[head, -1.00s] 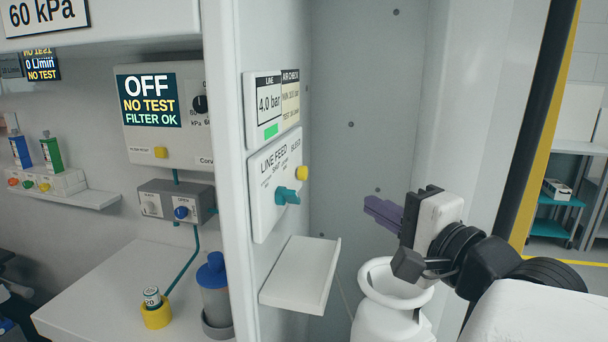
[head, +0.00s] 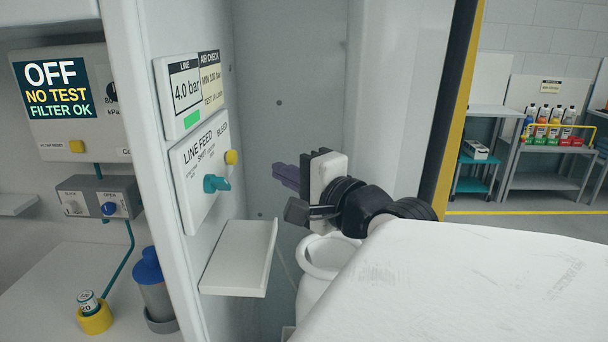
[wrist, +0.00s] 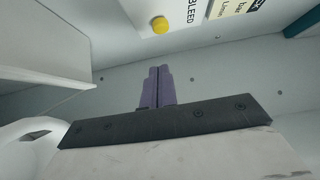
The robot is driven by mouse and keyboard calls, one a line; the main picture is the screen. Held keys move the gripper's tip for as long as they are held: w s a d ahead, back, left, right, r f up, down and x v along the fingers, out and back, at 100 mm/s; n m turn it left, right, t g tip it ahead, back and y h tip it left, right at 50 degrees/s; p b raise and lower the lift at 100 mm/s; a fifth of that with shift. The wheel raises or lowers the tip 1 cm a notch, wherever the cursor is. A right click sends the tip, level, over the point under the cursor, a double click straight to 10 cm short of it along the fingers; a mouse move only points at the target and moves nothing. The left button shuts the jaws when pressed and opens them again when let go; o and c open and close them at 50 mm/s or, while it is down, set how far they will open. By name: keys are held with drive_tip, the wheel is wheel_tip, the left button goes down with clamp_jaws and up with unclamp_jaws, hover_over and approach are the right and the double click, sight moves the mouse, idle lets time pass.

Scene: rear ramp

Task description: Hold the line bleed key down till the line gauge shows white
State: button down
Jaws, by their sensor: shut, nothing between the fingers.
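The line bleed key is a round yellow button (head: 231,157) beside the word BLEED on the LINE FEED panel (head: 200,165). It also shows at the top of the wrist view (wrist: 160,25). The line gauge (head: 187,95) above the panel reads 4.0 bar and has a green bar below it. My gripper (head: 276,175) has purple fingers, shut and empty, pointing left. It is to the right of the key, apart from it. The fingers also show in the wrist view (wrist: 158,88).
A white shelf (head: 238,258) juts out below the panel. A white cylinder (head: 325,258) stands below my gripper. A grey side wall (head: 290,80) is behind it. At left is a panel reading OFF, NO TEST (head: 58,88). Carts with bottles (head: 550,135) stand far right.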

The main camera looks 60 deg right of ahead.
sight(232, 157)
drive_tip(key=w+a+p, duration=0.1)
drive_tip(key=w, duration=0.5)
drive_tip(key=shift+w+p, duration=0.2)
drive_tip(key=shift+p, duration=0.15)
